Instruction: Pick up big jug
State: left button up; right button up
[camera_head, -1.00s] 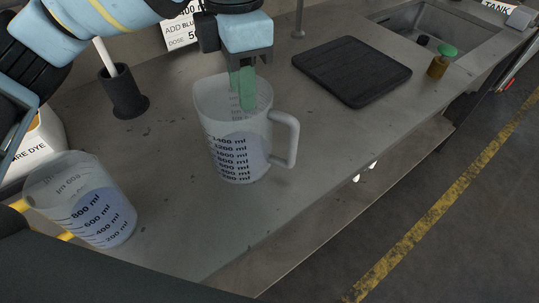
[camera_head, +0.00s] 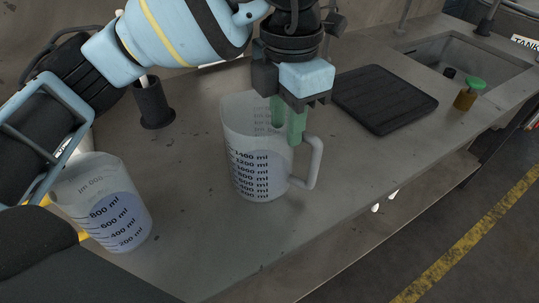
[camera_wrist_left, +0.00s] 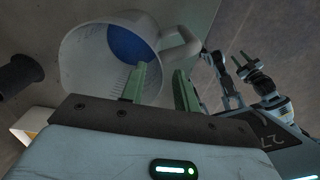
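The big jug (camera_head: 255,175) is a clear measuring jug marked up to 1400 ml, with bluish liquid. It stands upright on the counter, its handle (camera_head: 316,160) to the right. My left gripper (camera_head: 287,125) points down at its handle-side rim with green fingers apart. One finger shows through or over the jug's mouth, the other nearer the handle. In the left wrist view the fingers (camera_wrist_left: 160,84) are spread beside the jug (camera_wrist_left: 80,50) and its handle (camera_wrist_left: 181,48); whether they touch it is unclear. My right gripper (camera_wrist_left: 250,70) appears small and dark there.
A smaller jug (camera_head: 115,215) marked to 800 ml stands at the left front. A dark cup with a rod (camera_head: 153,105) stands behind. A black board (camera_head: 385,98), a green-capped bottle (camera_head: 466,95) and a sink (camera_head: 460,60) are to the right. Counter in front is clear.

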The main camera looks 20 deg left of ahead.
aim_at(273, 154)
pick_arm(q)
notch_tip(273, 154, down, 5)
jog(key=shift+w+r, duration=0.1)
grip_shut()
dwell(1.5)
